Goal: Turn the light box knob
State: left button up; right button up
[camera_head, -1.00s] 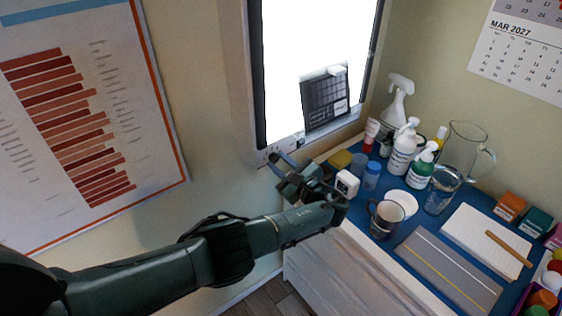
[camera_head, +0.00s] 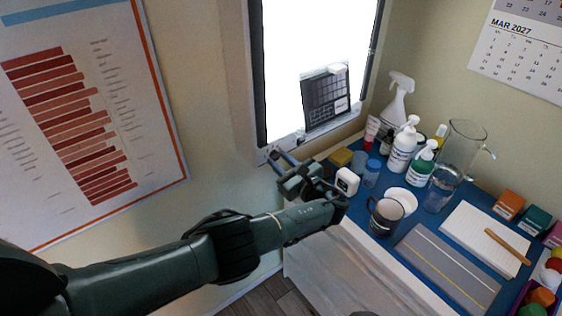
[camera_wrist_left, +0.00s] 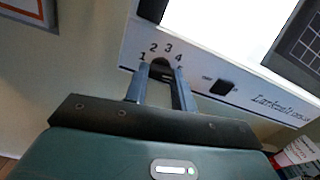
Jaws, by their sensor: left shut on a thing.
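The light box (camera_head: 310,50) is on the wall with its bright screen lit and a dark film at its lower right. In the left wrist view its white lower panel (camera_wrist_left: 198,76) carries a dark round knob (camera_wrist_left: 160,64) with numbers around it, 1 to 4 readable. My left gripper (camera_head: 273,155) is at the box's lower left corner. In the left wrist view its fingers (camera_wrist_left: 161,75) lie on either side of the knob and are shut on it. The knob's pointer and lower part are hidden by the fingers. My right gripper is not in view.
A dark switch (camera_wrist_left: 222,87) sits right of the knob. The wall left of the box is clear up to a chart (camera_head: 90,130).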

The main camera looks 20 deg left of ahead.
pick_arm(q)
jog(key=o, duration=1)
jog(key=v, duration=1.3)
jog(key=shift+d, duration=0.1)
jog(key=shift+f, duration=0.1)
